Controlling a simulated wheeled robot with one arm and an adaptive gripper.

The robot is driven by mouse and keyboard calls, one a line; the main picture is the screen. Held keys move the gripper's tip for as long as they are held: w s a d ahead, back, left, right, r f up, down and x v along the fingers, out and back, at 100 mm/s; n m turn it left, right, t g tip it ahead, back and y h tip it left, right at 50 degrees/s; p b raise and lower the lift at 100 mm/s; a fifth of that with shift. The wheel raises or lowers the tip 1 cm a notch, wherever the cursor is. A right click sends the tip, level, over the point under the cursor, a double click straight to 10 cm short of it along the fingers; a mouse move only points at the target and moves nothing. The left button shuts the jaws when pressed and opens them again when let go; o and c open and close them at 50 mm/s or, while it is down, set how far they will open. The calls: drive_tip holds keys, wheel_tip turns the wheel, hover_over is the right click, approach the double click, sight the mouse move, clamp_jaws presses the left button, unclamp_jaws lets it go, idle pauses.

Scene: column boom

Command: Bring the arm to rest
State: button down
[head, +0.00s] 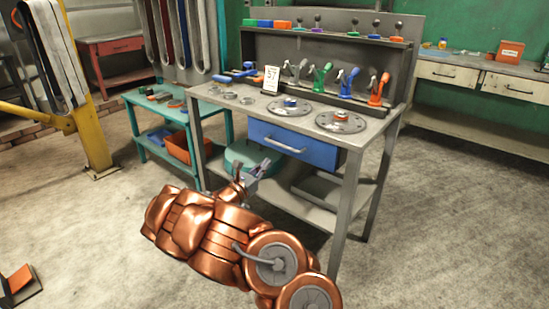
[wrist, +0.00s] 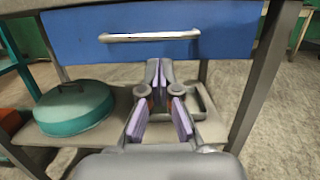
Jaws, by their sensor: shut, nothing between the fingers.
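My gripper (head: 256,170) is at the end of my copper-coloured arm, in front of the grey workbench (head: 356,185) and below its blue drawer (head: 291,143). In the wrist view my gripper (wrist: 158,75) points toward the bench, with its purple-padded fingers together at the tips and nothing between them. The blue drawer also shows there with its silver handle (wrist: 149,37), just beyond the fingertips in the picture. The drawer looks shut. I cannot tell whether my gripper touches the bench.
A teal lidded pot (wrist: 74,108) stands on the bench's lower shelf, left of my gripper. A teal side table (head: 140,101) stands left of the bench, and a yellow post (head: 91,140) is further left. Open floor (head: 440,220) lies to the right.

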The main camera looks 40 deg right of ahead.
drive_tip(key=v, duration=0.5)
drive_tip(key=shift+a, duration=0.25)
